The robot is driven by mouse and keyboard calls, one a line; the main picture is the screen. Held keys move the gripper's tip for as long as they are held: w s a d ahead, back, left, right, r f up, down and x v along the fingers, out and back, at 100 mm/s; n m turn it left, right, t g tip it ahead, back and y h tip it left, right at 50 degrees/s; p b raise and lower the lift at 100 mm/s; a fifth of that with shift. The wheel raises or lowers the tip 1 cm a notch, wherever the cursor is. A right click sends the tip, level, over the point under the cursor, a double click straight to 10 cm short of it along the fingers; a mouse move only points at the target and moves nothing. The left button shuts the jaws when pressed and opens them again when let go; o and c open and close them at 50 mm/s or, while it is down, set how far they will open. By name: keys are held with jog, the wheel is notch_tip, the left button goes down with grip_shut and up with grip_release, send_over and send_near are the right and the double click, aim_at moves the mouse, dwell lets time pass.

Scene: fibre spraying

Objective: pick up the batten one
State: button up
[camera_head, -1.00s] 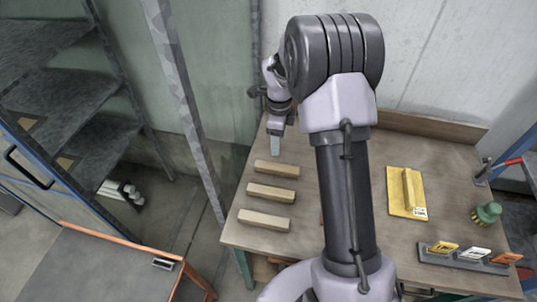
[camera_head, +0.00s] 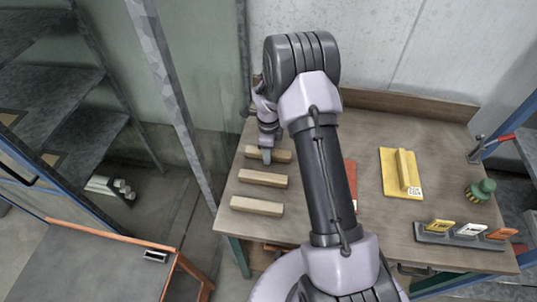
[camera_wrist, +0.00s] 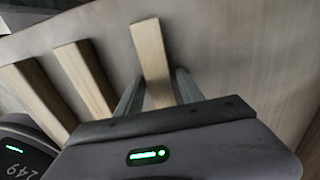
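Three pale wooden battens lie in a row at the left of the workbench; no label tells which is batten one. They are the far batten (camera_head: 281,156), the middle batten (camera_head: 263,178) and the near batten (camera_head: 256,206). My gripper (camera_head: 266,160) is over the far batten and hides part of it. In the wrist view my gripper (camera_wrist: 157,86) is open, one finger on each side of the far batten (camera_wrist: 151,55), with gaps beside it. I cannot tell how low the fingertips are. The other battens (camera_wrist: 84,78) show to the left.
The workbench (camera_head: 350,130) also bears a yellow float (camera_head: 394,172), a green brush (camera_head: 481,189), a grey holder (camera_head: 445,236) with coloured pieces, and a red piece (camera_head: 351,178) partly behind my arm. A metal post (camera_head: 170,90) stands left of the bench.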

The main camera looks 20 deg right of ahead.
grip_shut()
